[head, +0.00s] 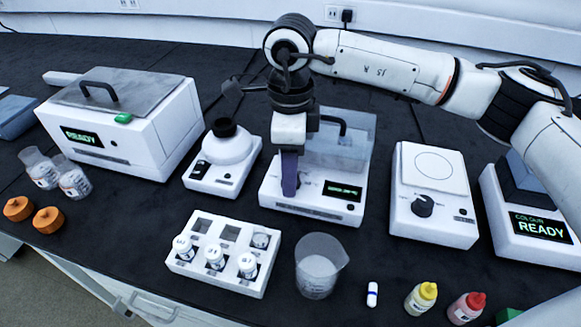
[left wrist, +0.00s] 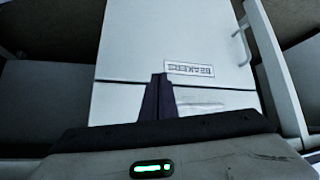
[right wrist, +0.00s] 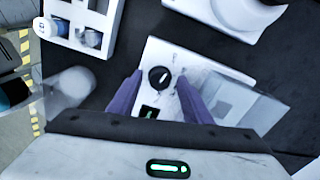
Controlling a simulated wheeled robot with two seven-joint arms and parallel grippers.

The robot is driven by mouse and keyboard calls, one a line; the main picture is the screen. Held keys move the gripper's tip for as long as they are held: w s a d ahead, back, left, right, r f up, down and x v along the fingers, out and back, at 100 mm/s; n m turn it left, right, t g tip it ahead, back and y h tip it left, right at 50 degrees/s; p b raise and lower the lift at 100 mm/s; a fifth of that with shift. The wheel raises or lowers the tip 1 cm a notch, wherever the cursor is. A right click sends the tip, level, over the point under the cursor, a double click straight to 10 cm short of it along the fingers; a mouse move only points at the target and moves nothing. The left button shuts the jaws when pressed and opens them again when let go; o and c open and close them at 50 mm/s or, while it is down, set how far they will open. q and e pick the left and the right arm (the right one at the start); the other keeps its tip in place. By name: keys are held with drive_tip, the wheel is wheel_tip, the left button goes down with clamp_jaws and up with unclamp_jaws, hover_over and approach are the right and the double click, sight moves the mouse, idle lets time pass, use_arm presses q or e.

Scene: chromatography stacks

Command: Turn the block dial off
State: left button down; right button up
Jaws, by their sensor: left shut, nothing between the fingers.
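The block unit (head: 279,195) is a white box with a clear cover and a small green-lit display (head: 342,191). My right gripper (head: 290,175) points down at its front, left of the display, and hides much of the dial there. In the right wrist view the black dial (right wrist: 160,78) with a white mark lies between the two spread purple fingers of my right gripper (right wrist: 162,80). I cannot tell whether they touch it. The display also shows there (right wrist: 149,112). My left gripper (left wrist: 158,90) is shut and empty before a cabinet front labelled BEAKERS; it is outside the head view.
A hotplate-like unit with its own black knob (head: 423,205) stands to the right, and a white round-topped device (head: 230,158) to the left. A vial rack (head: 213,267) and a beaker (head: 318,268) stand close in front. A large READY box (head: 160,125) is far left.

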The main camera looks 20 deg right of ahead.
wheel_tip(320, 180, up, 10)
drive_tip(key=shift+r, duration=0.15)
idle(0.4)
drive_tip(key=shift+r+p, duration=0.1)
drive_tip(key=shift+p, duration=0.2)
